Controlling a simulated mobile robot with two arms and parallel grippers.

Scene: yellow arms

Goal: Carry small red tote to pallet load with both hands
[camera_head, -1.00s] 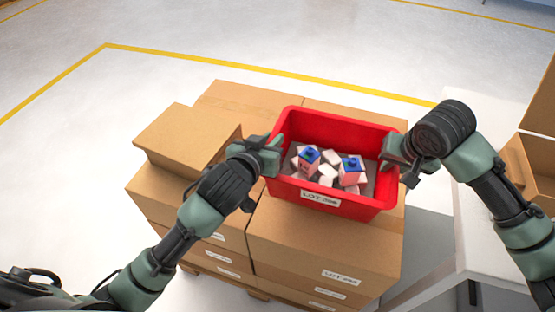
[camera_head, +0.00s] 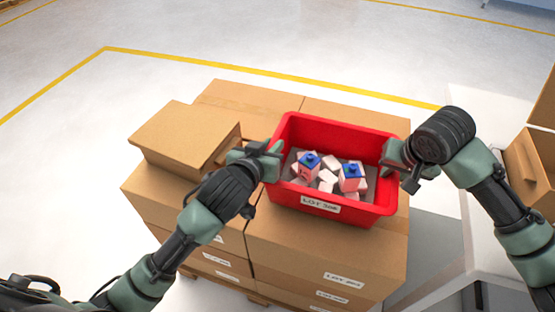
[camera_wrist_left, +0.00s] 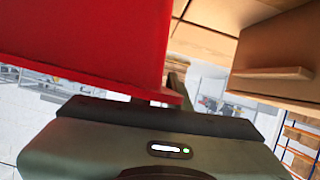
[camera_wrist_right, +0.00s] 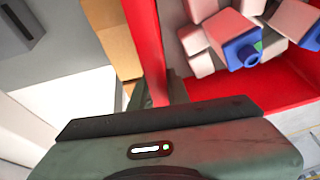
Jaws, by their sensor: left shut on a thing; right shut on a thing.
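The small red tote (camera_head: 345,128) is in the head view, over the front right part of the pallet load (camera_head: 325,243) of stacked cardboard boxes. A white label (camera_head: 321,204) is on its front wall. My left gripper (camera_head: 272,160) is shut on the tote's left wall; the red wall also shows in the left wrist view (camera_wrist_left: 90,40). My right gripper (camera_head: 388,160) is shut on the right wall, which also shows in the right wrist view (camera_wrist_right: 147,50). I cannot tell whether the tote's underside touches the boxes.
Pale blocks and two pink-and-blue items (camera_head: 350,178) lie in the tote. A separate box (camera_head: 185,138) sits higher on the load's left. A white table (camera_head: 480,115) with an open carton (camera_head: 528,160) stands at right. Floor beyond the load is clear to a yellow line.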

